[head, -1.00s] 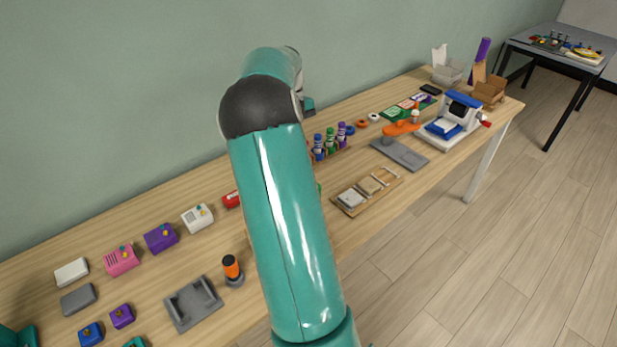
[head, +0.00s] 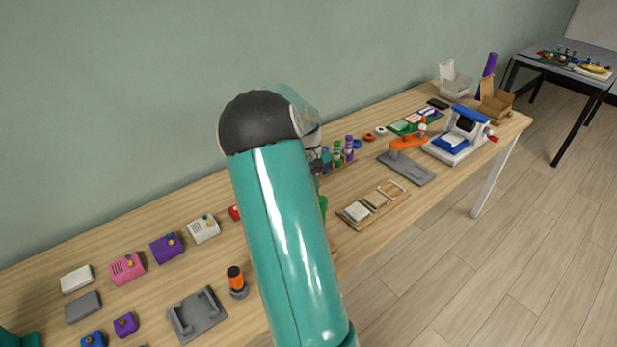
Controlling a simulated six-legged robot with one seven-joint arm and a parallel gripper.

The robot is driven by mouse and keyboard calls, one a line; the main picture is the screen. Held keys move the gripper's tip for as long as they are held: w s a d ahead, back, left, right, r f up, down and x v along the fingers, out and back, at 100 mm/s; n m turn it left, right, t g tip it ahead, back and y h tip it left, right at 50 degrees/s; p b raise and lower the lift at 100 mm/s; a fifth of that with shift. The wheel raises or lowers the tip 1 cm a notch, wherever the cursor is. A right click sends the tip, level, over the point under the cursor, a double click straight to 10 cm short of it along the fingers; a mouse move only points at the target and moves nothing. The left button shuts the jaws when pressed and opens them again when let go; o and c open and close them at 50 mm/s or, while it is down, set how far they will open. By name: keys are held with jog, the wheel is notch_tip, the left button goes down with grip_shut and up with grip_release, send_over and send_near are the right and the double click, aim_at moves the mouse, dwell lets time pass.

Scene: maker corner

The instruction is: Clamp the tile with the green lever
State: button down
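A green part (head: 323,206) shows just right of my arm in the head view. It may be the green lever, but the arm hides most of what it belongs to. A wooden board (head: 341,218) to its right has framed slots with a pale grey tile (head: 357,211) in the near one. I cannot tell whether this is the tile to be clamped. My gripper (head: 316,166) shows only in part behind my arm, above the table and left of the marker rack. Its fingers are too small and covered to tell whether they are open or hold anything.
An orange-handled device on a grey base (head: 421,173) and a blue-and-white press (head: 462,135) stand to the right. Several coloured boxes, a grey cradle (head: 197,316) and an orange-topped knob (head: 236,277) occupy the left. The wood between the cradle and the boxes is bare.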

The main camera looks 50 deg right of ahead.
jog(key=shift+s+a, duration=0.2)
jog(key=shift+s, duration=0.2)
